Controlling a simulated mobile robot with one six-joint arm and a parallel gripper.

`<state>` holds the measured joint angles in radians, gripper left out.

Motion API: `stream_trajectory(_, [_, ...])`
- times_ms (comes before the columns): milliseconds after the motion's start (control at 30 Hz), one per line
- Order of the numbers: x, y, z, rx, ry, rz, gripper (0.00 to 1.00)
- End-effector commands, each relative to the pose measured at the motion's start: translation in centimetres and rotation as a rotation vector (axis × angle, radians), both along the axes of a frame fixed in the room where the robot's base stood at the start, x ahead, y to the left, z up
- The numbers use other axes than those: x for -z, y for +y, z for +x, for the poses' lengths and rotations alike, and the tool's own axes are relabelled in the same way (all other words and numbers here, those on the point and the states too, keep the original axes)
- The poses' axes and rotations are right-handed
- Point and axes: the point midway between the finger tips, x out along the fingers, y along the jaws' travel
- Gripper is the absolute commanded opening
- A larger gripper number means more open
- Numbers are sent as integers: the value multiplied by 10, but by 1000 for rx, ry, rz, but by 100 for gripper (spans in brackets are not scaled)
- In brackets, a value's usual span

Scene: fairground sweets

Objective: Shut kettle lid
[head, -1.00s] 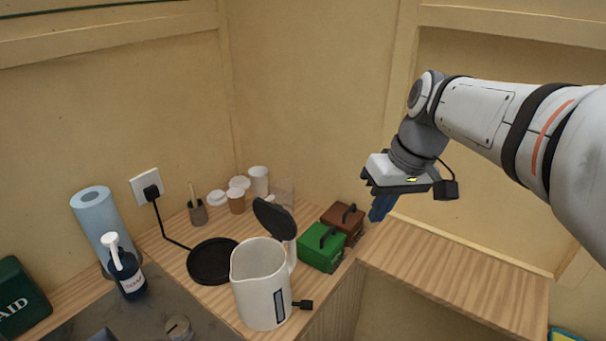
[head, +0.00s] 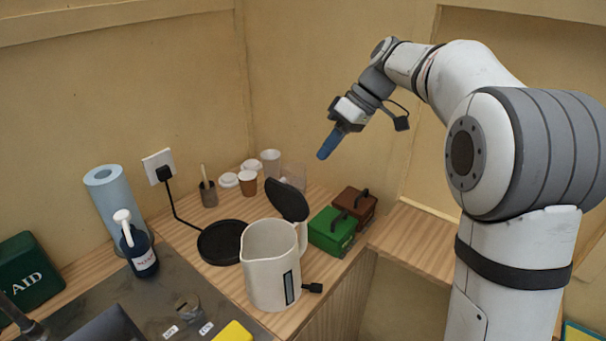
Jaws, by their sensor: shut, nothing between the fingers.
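The white kettle (head: 268,272) stands upright on the wooden counter, off its round black base. Its dark lid (head: 287,199) is open, tilted up at the back right of the rim above the handle (head: 301,240). My gripper (head: 324,154) is shut and empty. Its blue fingers point down and left, and in the picture they are above and to the right of the lid, clear of it.
The black kettle base (head: 222,242) lies left of the kettle. Green (head: 332,232) and brown (head: 355,206) boxes with handles stand to its right. Paper cups (head: 248,183) and a clear container (head: 293,178) stand behind. A pump bottle (head: 140,250) and paper roll (head: 113,205) are at left.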

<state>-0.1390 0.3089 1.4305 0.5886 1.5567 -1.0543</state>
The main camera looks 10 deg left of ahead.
Motion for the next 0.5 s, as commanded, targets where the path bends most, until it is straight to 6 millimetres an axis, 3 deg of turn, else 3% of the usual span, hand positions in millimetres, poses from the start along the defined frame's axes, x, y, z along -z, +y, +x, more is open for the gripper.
stream_trajectory(200, [37,25,-10,-1,3,-1,0])
stream_trajectory(500, [42,43,-41,0,0,0,0])
